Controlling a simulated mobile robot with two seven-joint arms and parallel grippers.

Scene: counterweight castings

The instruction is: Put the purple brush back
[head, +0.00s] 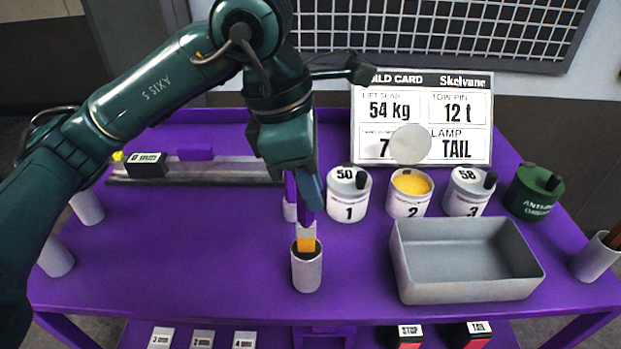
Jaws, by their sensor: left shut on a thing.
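My left gripper (308,196) points down over the middle of the purple table. It is shut on the purple brush (306,216), which hangs upright with its bristles down. The brush has a purple handle, a pale ferrule and orange bristles (306,244); the jaws hide its upper part. The bristles are at the mouth of a white cup (307,272) near the front. I cannot tell whether the tip is inside the cup or just in front of its rim. My right gripper is not in view.
White pots 1 (348,197), 2 (407,203) and 3 (464,200) stand behind a grey tray (466,290). Pot 2 is open, showing yellow. A green pot (533,192) and another cup (594,260) are at right. White cups (56,258) stand at left. The front-left tabletop is clear.

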